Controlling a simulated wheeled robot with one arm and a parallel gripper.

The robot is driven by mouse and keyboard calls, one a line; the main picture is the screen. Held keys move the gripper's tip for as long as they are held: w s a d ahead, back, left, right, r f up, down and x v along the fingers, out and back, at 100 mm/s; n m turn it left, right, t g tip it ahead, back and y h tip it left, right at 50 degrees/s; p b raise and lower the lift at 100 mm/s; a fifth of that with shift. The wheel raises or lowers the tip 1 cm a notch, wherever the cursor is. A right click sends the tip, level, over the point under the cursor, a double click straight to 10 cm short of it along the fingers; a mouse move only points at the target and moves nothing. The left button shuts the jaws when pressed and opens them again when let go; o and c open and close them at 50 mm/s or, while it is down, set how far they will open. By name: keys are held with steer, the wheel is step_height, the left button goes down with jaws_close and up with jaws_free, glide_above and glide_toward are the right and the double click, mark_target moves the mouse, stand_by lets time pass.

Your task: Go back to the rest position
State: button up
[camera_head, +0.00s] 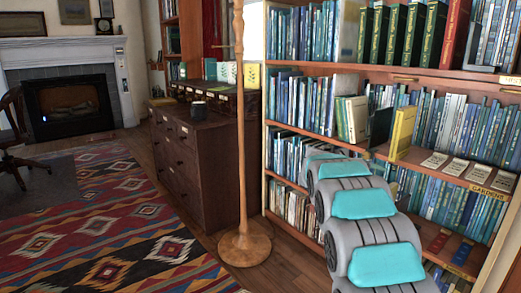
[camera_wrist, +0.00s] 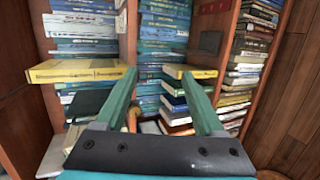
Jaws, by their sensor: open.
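My grey and teal arm (camera_head: 364,203) reaches out over the front of the bookcase in the head view. My gripper is not clearly seen there. In the wrist view my gripper (camera_wrist: 158,76) is open, its two green fingers apart and pointing at the shelved books, with nothing held between them. A yellow book (camera_wrist: 75,71) shows beside the left fingertip; I cannot tell whether they touch. Another yellow book (camera_wrist: 197,72) shows by the right fingertip. In the head view, a yellow book (camera_head: 402,133) stands upright on the shelf beyond my arm.
The bookcase (camera_head: 440,75) fills the right side. A wooden pole stand (camera_head: 243,245) rises left of my arm, before a dark drawer cabinet (camera_head: 205,160). The patterned rug (camera_head: 100,225) is open floor; a chair (camera_head: 15,135) stands far left.

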steer(key=s+a+f+m+g+y, duration=0.1)
steer(key=s+a+m+g+y, duration=0.15)
steer(key=s, duration=1.25)
steer(key=s+a+f+m+g+y, duration=0.1)
steer(key=s+a+f+y, duration=0.2)
steer(key=s+a, duration=0.4)
steer(key=s+a+f+m+g+y, duration=0.1)
steer(key=s+a, duration=0.5)
steer(key=s, duration=1.5)
steer(key=s+a+f+m+g+y+p, duration=0.1)
steer(key=s+a+f+g+y, duration=0.2)
steer(key=s, duration=1.1)
steer(key=a+f+y, duration=0.2)
steer(key=a+y, duration=0.1)
steer(key=a, duration=0.1)
steer(key=shift+s+a+f, duration=0.3)
steer(key=shift+a+f, duration=0.05)
steer(key=shift+f, duration=0.05)
